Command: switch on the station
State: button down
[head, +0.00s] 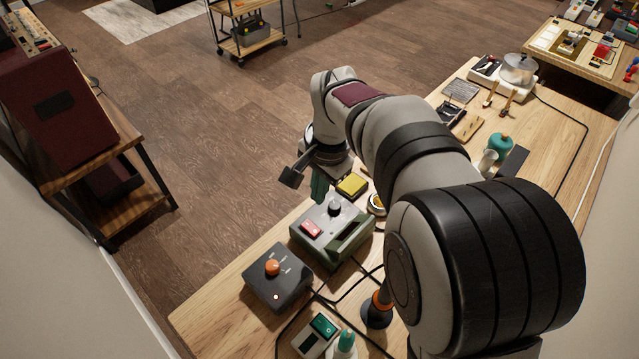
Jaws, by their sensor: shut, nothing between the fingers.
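A grey-green station box (326,237) stands on the wooden workbench (222,312). It has a red rocker switch (311,229) and a black knob (334,208) on top. Which way the rocker is pressed is too small to tell. My gripper (319,190) is shut and empty, pointing down just above the far side of the station, apart from the red switch. My arm hides part of the bench to the right.
A dark box (277,284) with an orange knob and a small light stands left of the station. A box with a green switch (323,326) and a teal-capped bottle (345,343) are nearer. A yellow sponge (352,185) lies behind. Cables run across the bench.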

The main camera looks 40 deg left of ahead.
aim_at(307, 224)
notch_tip(307, 224, up, 2)
jog(key=shift+d+r, duration=0.1)
jog(key=shift+d, duration=0.05)
jog(key=a+f, duration=0.1)
jog(key=f, duration=0.3)
jog(key=a+f, duration=0.1)
jog(key=f, duration=0.4)
jog(key=a+f, duration=0.1)
jog(key=f, duration=0.4)
jog(key=shift+a, duration=0.2)
jog(key=shift+a+f, duration=0.1)
jog(key=shift+f, duration=0.05)
dwell(0.3)
